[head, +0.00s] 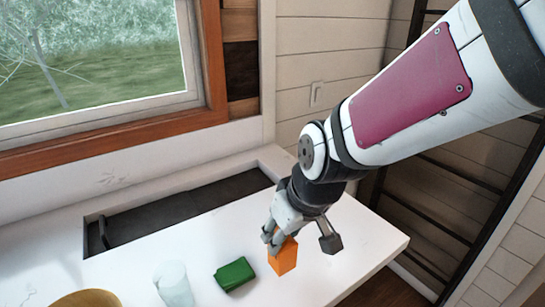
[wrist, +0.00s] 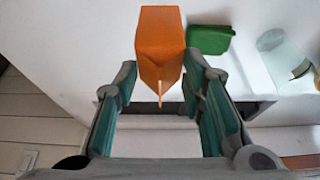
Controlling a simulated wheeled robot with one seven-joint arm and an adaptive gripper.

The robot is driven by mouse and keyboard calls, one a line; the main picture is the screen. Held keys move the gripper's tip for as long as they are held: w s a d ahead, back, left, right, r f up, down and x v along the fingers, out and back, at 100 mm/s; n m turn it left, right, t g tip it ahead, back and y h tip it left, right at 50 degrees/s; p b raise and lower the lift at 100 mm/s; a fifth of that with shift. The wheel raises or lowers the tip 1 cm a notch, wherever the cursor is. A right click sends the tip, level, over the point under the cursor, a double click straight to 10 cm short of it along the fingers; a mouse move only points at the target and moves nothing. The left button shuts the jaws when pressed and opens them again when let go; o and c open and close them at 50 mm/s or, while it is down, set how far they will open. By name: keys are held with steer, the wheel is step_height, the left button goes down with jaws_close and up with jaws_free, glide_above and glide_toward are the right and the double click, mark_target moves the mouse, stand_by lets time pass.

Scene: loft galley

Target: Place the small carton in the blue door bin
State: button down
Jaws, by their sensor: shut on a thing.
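The small orange carton (head: 284,258) is at the right part of the white counter in the head view. In the wrist view, the carton (wrist: 161,32) lies between my fingertips, with its narrowed end toward the palm. My gripper (head: 272,238) is shut on it from above. I cannot tell whether the carton still touches the counter. No blue door bin shows in either view.
A green item (head: 234,274) lies left of the carton on the counter (head: 345,240). A translucent cup (head: 173,284) and a wooden bowl (head: 86,298) stand farther left. A dark recessed basin (head: 180,206) runs along the wall under the window.

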steer(key=w+a+f+p, duration=0.1)
steer(key=w+a+f, duration=0.2)
steer(key=w, duration=0.4)
steer(key=shift+w+a+f, duration=0.15)
steer(key=shift+w+f, duration=0.15)
steer(key=shift+f, duration=0.35)
steer(key=shift+f, duration=0.1)
steer(key=c, duration=1.5)
jaws_free()
steer(key=shift+f, duration=0.1)
steer(key=o, duration=0.5)
steer(key=shift+c, duration=0.2)
